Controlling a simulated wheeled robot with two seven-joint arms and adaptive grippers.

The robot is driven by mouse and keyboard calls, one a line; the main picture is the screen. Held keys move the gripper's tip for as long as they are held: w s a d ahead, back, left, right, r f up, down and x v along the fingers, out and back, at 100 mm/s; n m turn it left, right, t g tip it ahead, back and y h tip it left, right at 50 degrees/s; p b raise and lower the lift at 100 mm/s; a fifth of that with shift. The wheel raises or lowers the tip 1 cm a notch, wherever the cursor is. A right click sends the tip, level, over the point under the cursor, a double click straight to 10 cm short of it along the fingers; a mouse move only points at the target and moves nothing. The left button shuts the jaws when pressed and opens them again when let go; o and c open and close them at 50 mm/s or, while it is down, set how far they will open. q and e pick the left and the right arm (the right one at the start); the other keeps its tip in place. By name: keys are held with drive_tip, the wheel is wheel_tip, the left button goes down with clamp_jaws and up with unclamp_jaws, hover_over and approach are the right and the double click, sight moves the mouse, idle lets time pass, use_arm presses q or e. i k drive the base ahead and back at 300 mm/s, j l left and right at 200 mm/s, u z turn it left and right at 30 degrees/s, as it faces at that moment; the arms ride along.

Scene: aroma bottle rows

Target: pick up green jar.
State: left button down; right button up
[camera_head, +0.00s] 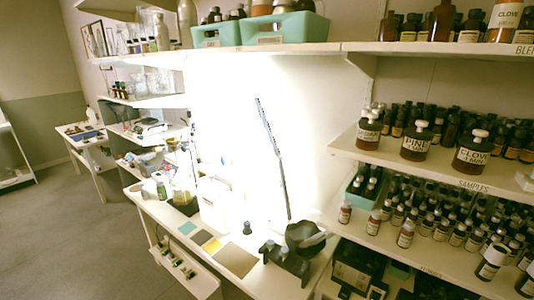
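A small green jar or bottle (161,190) with a pale top stands upright at the left end of the white workbench (150,205), beside a yellowish container (182,197). It is small in the view, so I cannot read a label. Several small dark green-looking items (177,262) lie on a low ledge in front of the bench; their exact kind is unclear. I cannot make out either of my grippers in the head view.
Shelves of brown labelled bottles (415,142) fill the right side. A dark bowl (305,238) and a black object (285,262) stand on the bench's right end. Flat coloured squares (212,246) lie mid-bench. Green crates (283,29) sit on the upper shelf. Floor at left is clear.

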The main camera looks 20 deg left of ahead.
sight(161, 189)
drive_tip(key=u, duration=1.45)
